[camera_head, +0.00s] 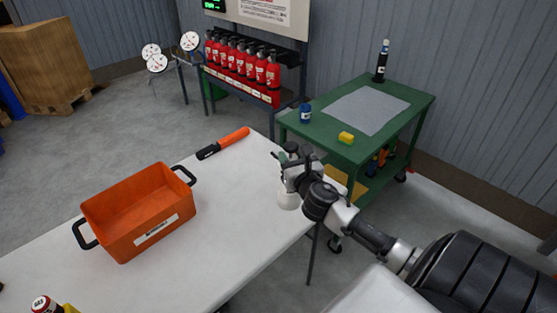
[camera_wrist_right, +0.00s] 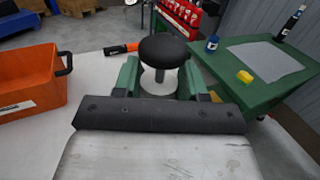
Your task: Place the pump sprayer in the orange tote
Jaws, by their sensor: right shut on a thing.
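The pump sprayer (camera_head: 289,199) has a white body and a black pump knob, and is at the right end of the white table in the head view. My right gripper (camera_head: 290,168) is shut on it and hides much of its middle. In the right wrist view the sprayer's black knob (camera_wrist_right: 163,50) stands up between the green finger pads of my right gripper (camera_wrist_right: 161,80). I cannot tell whether its base touches the table. The orange tote (camera_head: 150,238), open and with black handles, stands on the table to the left of the sprayer. My left gripper is not in view.
An orange and black tool (camera_head: 224,143) lies at the table's back edge. Bare tabletop (camera_head: 225,215) lies between tote and sprayer. A red-capped bottle (camera_head: 42,304) is at the near left. A green cart (camera_head: 415,105) stands right, with red extinguishers (camera_head: 240,62) behind.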

